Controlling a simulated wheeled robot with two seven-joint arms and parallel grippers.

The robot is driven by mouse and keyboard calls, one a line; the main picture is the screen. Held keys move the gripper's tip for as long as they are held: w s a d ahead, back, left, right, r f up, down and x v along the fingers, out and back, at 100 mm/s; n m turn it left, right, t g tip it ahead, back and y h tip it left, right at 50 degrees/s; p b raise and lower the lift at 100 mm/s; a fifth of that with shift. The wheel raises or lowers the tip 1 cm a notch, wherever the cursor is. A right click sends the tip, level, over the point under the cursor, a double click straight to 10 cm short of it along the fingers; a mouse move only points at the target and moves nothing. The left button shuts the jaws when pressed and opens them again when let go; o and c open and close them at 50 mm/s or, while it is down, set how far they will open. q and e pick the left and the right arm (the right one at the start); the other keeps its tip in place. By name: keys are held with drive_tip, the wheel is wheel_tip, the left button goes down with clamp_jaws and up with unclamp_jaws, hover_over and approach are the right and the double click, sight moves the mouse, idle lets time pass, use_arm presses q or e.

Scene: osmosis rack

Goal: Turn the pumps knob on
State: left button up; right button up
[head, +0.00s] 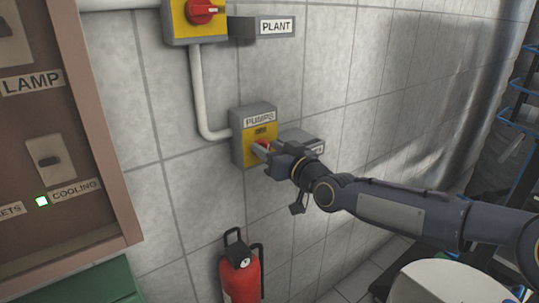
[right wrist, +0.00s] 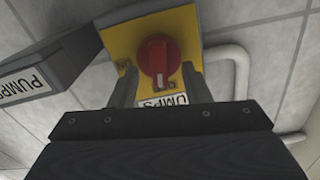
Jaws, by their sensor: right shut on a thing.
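The pumps switch box (head: 240,142) is on the tiled wall, grey with a yellow face and a PUMPS label. Its red pumps knob (head: 263,143) is partly hidden by my right gripper (head: 265,153) in the head view. In the right wrist view the knob (right wrist: 158,58) lies between the two fingers of my right gripper (right wrist: 160,88), which is shut on it. The yellow face (right wrist: 122,45) surrounds the knob there, and the label appears upside down. My left gripper is not in view.
The plant switch (head: 182,25) with its red knob is above, joined by a white pipe (head: 197,90). A grey sign block (head: 300,136) sits right beside the pumps box. A red fire extinguisher (head: 240,278) is below. A brown panel (head: 100,130) stands at left.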

drive_tip(key=shift+w+d+f+m+b, duration=0.1)
drive_tip(key=shift+d+f+m+b, duration=0.1)
drive_tip(key=shift+m+b, duration=2)
drive_tip(key=shift+w+d+f+m+b, duration=0.2)
drive_tip(key=shift+m+b, duration=1)
drive_tip(key=shift+m, duration=1.85)
drive_tip(key=shift+f+m+b, duration=0.25)
drive_tip(key=shift+m+b, duration=1.45)
drive_tip(key=shift+m, duration=0.95)
drive_tip(key=o, duration=1)
